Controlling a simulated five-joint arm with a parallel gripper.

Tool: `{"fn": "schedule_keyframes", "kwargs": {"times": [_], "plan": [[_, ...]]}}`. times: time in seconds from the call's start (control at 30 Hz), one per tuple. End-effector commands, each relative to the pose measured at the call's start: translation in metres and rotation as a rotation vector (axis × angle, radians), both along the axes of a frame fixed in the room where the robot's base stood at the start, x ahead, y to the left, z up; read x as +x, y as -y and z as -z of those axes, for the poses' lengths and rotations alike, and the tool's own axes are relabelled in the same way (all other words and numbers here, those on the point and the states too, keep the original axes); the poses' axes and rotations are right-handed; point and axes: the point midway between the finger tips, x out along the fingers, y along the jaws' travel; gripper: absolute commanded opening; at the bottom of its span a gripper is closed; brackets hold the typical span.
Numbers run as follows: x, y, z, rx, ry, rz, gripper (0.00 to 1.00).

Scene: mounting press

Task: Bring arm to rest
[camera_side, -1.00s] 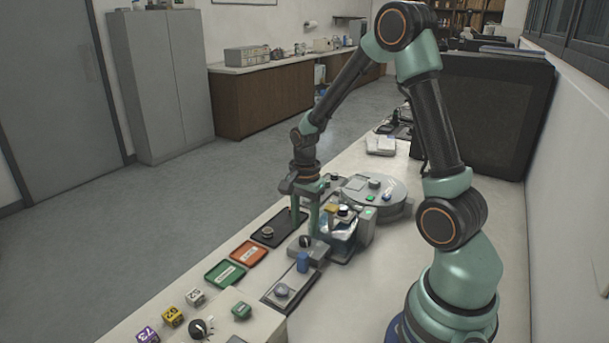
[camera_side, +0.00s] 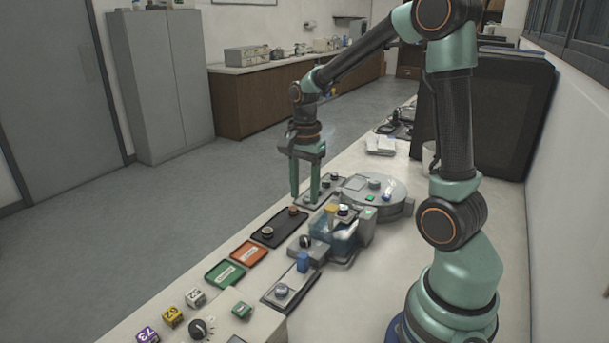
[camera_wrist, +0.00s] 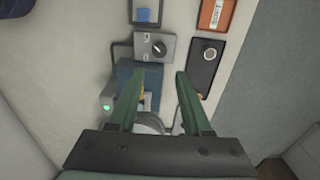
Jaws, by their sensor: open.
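My gripper (camera_side: 303,197) is open and empty. It hangs above the bench, pointing down, with its fingertips beyond the far end of the black tray (camera_side: 258,240). The tray holds a round puck (camera_side: 267,231) and a smaller brownish round piece (camera_side: 293,210) at its far end. The mounting press (camera_side: 335,238), with a yellow part and a bluish clear housing, stands to the right and nearer the camera. In the wrist view, my open fingers (camera_wrist: 159,74) partly cover the press, and the black tray (camera_wrist: 203,75) lies to their right.
An orange tray (camera_side: 249,252) and a green tray (camera_side: 225,273) lie along the bench's left edge. A round grey machine (camera_side: 395,200) stands behind the press. Space above the bench is clear.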

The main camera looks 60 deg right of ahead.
Motion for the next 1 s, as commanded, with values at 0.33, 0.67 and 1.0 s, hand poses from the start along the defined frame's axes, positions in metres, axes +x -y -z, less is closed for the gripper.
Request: {"fn": "schedule_keyframes", "kwargs": {"times": [0.33,0.67,1.0], "plan": [[-0.016,-0.058,-0.055,-0.105,0.178,-0.623,0.49],[-0.048,-0.112,-0.087,-0.299,0.336,-1.302,0.49],[-0.06,-0.128,-0.091,-0.389,0.379,-1.537,0.49]]}}
